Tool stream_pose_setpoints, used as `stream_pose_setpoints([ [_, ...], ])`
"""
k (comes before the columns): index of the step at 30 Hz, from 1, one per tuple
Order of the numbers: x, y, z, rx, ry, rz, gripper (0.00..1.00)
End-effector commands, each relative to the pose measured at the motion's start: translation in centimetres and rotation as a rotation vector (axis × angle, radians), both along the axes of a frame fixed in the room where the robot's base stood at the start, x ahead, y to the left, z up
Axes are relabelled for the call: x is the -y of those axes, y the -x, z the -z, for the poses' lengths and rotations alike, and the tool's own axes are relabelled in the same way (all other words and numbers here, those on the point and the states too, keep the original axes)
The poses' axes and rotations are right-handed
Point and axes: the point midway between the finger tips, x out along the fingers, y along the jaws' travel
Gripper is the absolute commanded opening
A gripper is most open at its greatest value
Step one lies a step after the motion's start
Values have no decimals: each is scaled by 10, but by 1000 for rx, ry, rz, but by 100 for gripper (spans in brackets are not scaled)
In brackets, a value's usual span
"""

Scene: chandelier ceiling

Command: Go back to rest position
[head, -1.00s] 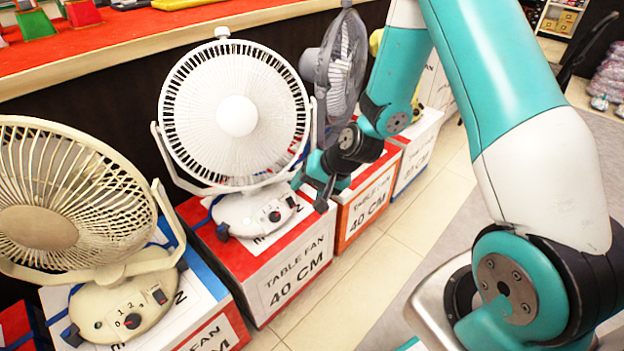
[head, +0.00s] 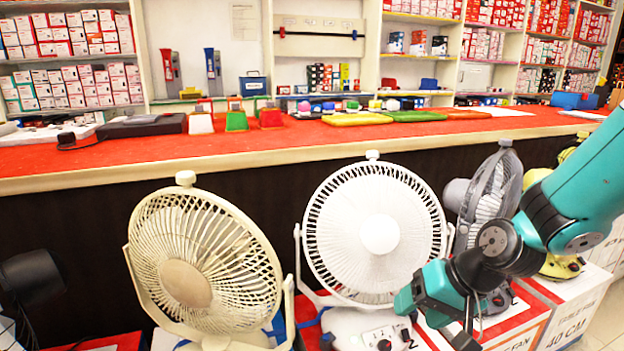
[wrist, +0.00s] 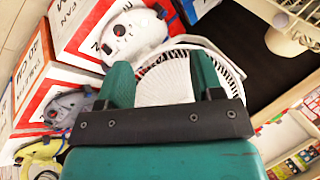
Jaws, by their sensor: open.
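My gripper (head: 445,312) is at the lower right of the head view, in front of the right side of a white table fan (head: 348,232). The gap between it and the fan cannot be judged. In the wrist view my gripper (wrist: 162,82) shows two teal fingers spread apart, with nothing held between them. The white fan's grille (wrist: 168,80) shows behind and between the fingers. The arm reaches in from the right edge of the head view.
A cream fan (head: 190,262) stands left of the white fan, and a grey fan (head: 490,190) stands right, partly behind my arm. Boxes (head: 575,300) carry the fans. A red-topped counter (head: 260,145) runs behind them. Stocked shelves (head: 70,60) line the back.

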Motion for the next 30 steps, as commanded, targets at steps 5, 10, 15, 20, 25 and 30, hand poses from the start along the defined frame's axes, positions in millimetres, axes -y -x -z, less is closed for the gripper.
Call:
stream_pose_setpoints([
  [5,-35,69,-68,23,75,-303,60],
  [10,-44,125,-101,31,137,-504,60],
  [15,-43,173,-122,41,195,-662,60],
  [20,-40,186,-160,35,211,-705,60],
  [25,-40,185,-201,35,211,-702,60],
  [30,-40,185,-256,36,210,-701,60],
])
